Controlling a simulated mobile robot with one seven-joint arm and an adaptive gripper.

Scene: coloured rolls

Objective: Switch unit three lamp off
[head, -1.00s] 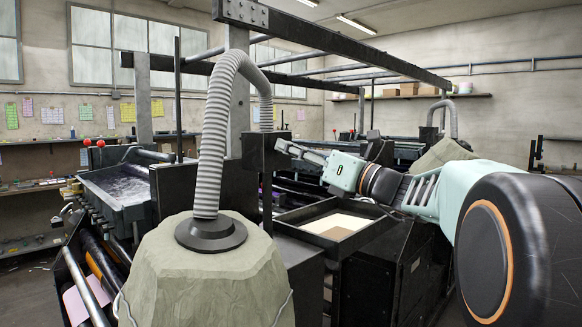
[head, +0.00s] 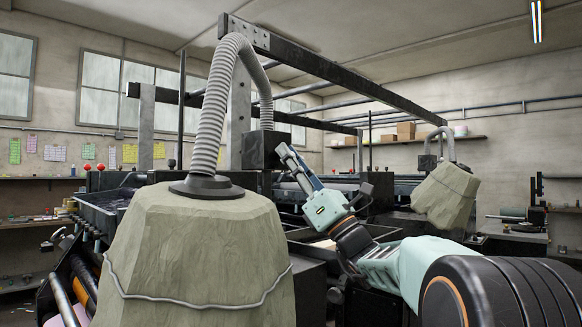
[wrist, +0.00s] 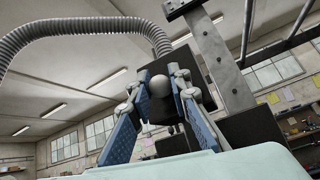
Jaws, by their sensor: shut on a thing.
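A black box (head: 262,151) is mounted on a grey upright post (head: 240,110) beside the ribbed hose. My gripper (head: 284,150) is at the right side of this box, pointing up and left. In the wrist view, the blue-padded fingers of my gripper (wrist: 163,78) are closed on a grey ball-shaped knob (wrist: 160,86) in front of the dark box (wrist: 185,68). The knob is hidden in the head view. I cannot tell which lamp it belongs to, and no lit unit lamp is clear.
A large grey-green faceted hood (head: 195,250) with a ribbed hose (head: 209,105) fills the near left. A similar hood (head: 446,195) stands at right. Dark overhead beams (head: 340,75) cross above. Wall shelves (head: 405,142) are far back.

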